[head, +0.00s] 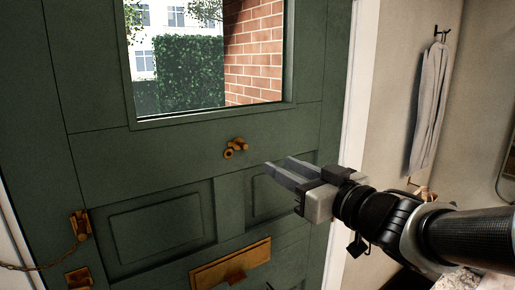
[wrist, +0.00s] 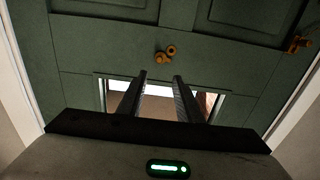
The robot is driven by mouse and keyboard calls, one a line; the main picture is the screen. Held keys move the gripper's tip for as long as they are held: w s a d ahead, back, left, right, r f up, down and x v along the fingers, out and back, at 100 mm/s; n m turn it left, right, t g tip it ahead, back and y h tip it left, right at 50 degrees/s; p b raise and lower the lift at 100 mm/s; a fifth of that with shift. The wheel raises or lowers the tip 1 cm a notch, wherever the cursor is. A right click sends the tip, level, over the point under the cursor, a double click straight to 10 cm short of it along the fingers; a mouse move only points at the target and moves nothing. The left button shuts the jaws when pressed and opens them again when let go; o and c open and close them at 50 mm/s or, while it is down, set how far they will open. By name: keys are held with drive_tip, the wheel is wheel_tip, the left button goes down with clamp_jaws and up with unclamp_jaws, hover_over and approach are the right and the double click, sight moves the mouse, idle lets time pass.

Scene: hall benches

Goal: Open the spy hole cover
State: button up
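The brass spy hole fitting (head: 235,147) is on the green door (head: 165,158), just below its window. It has a small round ring at lower left and a stubby part at upper right. Whether its cover lies over the hole is too small to tell. My gripper (head: 278,161) is to the right of the fitting and a little lower, apart from it. In the wrist view the picture is upside down; the fitting (wrist: 165,54) lies just beyond the fingertips of my gripper (wrist: 160,76). The fingers are apart with nothing between them.
A brass letter plate (head: 230,262) is low on the door. A latch with a chain (head: 80,225) is at the left. The window (head: 205,60) shows a hedge and brick wall. A grey cloth (head: 430,105) hangs on the right wall.

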sight(246, 147)
drive_tip(key=x, duration=1.4)
drive_tip(key=shift+w+a+p, duration=0.1)
drive_tip(key=shift+w+p, duration=0.05)
drive_tip(key=shift+p, duration=0.25)
